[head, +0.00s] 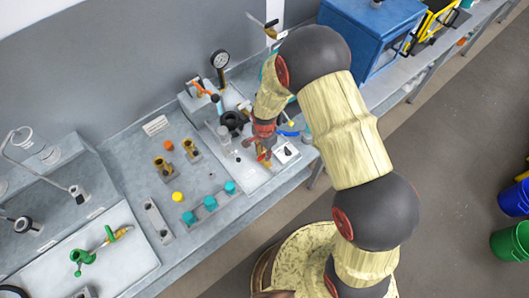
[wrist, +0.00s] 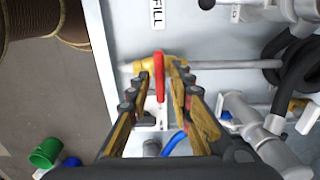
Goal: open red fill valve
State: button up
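The red fill valve handle (wrist: 160,78) is a narrow lever on a brass-yellow valve body (wrist: 147,65), beside a "FILL" label in the wrist view. The valve sits on a grey pipe. My gripper (wrist: 166,70) reaches over it with its fingers apart, one on each side of the red handle. The handle looks closer to the left finger; I cannot tell whether they touch. In the head view my gripper (head: 263,148) is low over the white panel, and the valve is mostly hidden behind it.
A black hose (wrist: 290,65) and grey pipe fittings (wrist: 250,125) crowd the right side in the wrist view. A blue lever (wrist: 174,143) is close below. In the head view, a pressure gauge (head: 220,60) stands behind and a blue box (head: 375,35) stands to the right.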

grip_shut()
dwell(0.5)
jog(key=n+b, duration=0.1)
jog(key=n, duration=0.3)
jog(key=shift+b, duration=0.4)
jog(key=n+b, duration=0.1)
jog(key=n, duration=0.3)
jog(key=shift+n, duration=0.3)
jog(key=n+b, duration=0.1)
jog(key=n, duration=0.3)
jog(key=n+b, duration=0.1)
jog(key=n, duration=0.4)
jog(key=shift+n, duration=0.3)
